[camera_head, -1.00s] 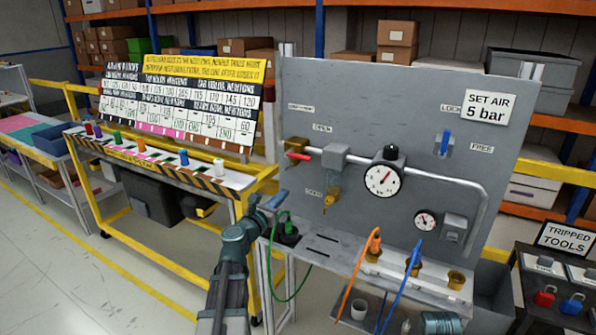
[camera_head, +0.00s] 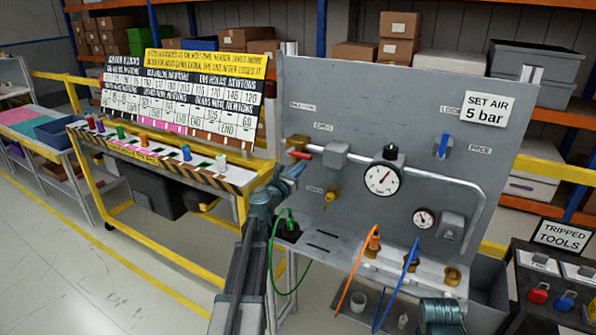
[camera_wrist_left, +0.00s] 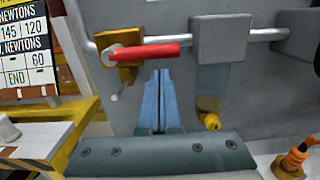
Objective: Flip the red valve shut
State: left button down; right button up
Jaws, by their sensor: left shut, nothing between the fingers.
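The red valve handle (camera_head: 300,154) sits on the pipe at the left of the grey panel (camera_head: 340,85). In the left wrist view the red handle (camera_wrist_left: 145,52) lies level along the pipe, pointing right from its brass body (camera_wrist_left: 118,75). My left gripper (camera_head: 294,172) is shut and empty, just below the handle in the head view. In the left wrist view its blue fingertips (camera_wrist_left: 160,80) point up at the panel, under the right part of the handle. I cannot tell whether they touch it.
A round gauge (camera_head: 382,178) and a grey block (camera_head: 336,154) sit on the pipe to the right. A brass fitting (camera_wrist_left: 208,113) is right of the fingers. Green (camera_head: 274,250), orange (camera_head: 351,280) and blue hoses hang below. A yellow-framed bench (camera_head: 185,268) stands at left.

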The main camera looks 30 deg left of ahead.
pick_arm(q)
jog(key=shift+d+r+n+p, duration=0.15)
jog(key=shift+r+n+p, duration=0.35)
jog(key=shift+r+n, duration=0.25)
dwell(0.5)
jog(key=shift+d+r+n+p, duration=0.1)
jog(key=shift+r+n+p, duration=0.4)
jog(key=shift+n, duration=0.3)
jog(key=shift+r+n+p, duration=0.35)
jog(key=shift+n+p, duration=0.1)
jog(key=shift+n, duration=0.3)
notch_tip(320, 180, up, 5)
jog(key=n+p, duration=0.5)
send_over(304, 157)
jog(key=s+a, duration=0.2)
jog(key=a, duration=0.1)
jog(key=shift+a+r+y+p, duration=0.3)
jog(key=shift+a+r+p, duration=0.05)
jog(key=shift+a+p, duration=0.1)
jog(key=shift+a, duration=0.15)
jog(key=shift+s, duration=0.1)
jog(key=s+d, duration=0.4)
jog(key=s, duration=0.6)
jog(key=shift+s+d, duration=0.35)
